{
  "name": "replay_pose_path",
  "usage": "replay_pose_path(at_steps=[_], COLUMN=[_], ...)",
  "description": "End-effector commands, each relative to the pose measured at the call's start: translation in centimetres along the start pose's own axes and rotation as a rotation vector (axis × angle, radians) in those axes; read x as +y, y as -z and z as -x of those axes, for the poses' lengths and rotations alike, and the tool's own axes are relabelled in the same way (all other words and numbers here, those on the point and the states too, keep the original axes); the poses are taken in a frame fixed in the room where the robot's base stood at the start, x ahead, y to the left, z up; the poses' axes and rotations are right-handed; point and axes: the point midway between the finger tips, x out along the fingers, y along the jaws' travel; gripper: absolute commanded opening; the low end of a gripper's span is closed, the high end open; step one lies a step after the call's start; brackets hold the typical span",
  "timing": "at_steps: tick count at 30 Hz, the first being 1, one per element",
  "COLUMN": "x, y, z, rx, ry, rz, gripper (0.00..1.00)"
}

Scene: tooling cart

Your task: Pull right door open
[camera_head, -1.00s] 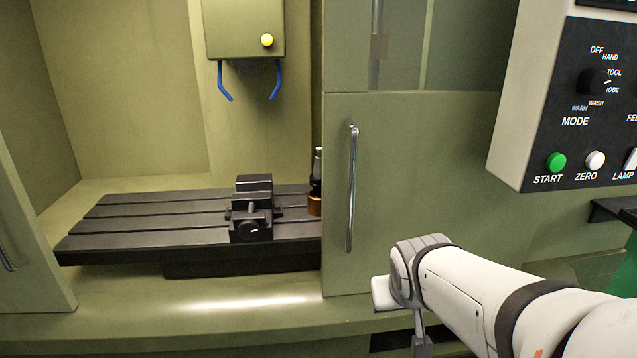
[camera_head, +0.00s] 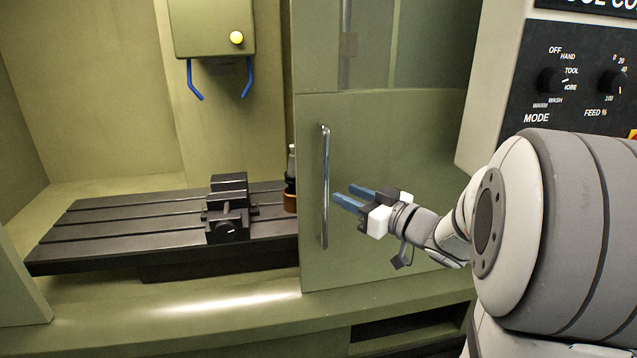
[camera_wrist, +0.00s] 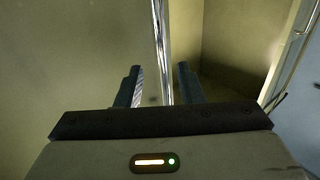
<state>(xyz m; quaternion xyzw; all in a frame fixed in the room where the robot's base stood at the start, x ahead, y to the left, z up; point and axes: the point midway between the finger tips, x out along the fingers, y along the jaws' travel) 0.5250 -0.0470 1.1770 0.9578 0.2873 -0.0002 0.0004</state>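The right door (camera_head: 400,150) is a green panel with a window in its upper part, standing at the right side of the machine's opening. Its handle (camera_head: 325,185) is a vertical chrome bar near the door's left edge. My gripper (camera_head: 344,193) has blue fingers pointing left at the handle from its right side, at mid to lower height. The fingers are open and empty. In the wrist view the handle (camera_wrist: 162,45) runs between the two spread fingers. I cannot tell whether the bar lies between the fingertips or just beyond them.
A black vise (camera_head: 228,208) sits on the slotted machine table (camera_head: 110,222) inside the opening. A spindle head (camera_head: 213,25) with blue nozzles hangs above. The control panel (camera_head: 575,80) juts out at upper right, above my arm. Part of the left door (camera_head: 20,290) shows at lower left.

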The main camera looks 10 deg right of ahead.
Motion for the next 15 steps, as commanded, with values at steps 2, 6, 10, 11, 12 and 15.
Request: replay_pose_path(at_steps=[2, 6, 10, 11, 12, 15], x=[-0.1, -0.2, -0.2, -0.2, -0.2, -0.2], y=[0.1, 0.1, 0.1, 0.1, 0.1, 0.1], z=[-0.9, -3.1, -5.2, -5.6, -6.1, -7.0], rx=[0.002, 0.001, 0.001, 0.001, 0.001, 0.001], ry=[0.008, 0.009, 0.007, 0.007, 0.007, 0.004], rz=[-0.002, -0.002, -0.002, -0.002, -0.002, -0.001], gripper=[0.34, 0.34, 0.34, 0.34, 0.34, 0.34])
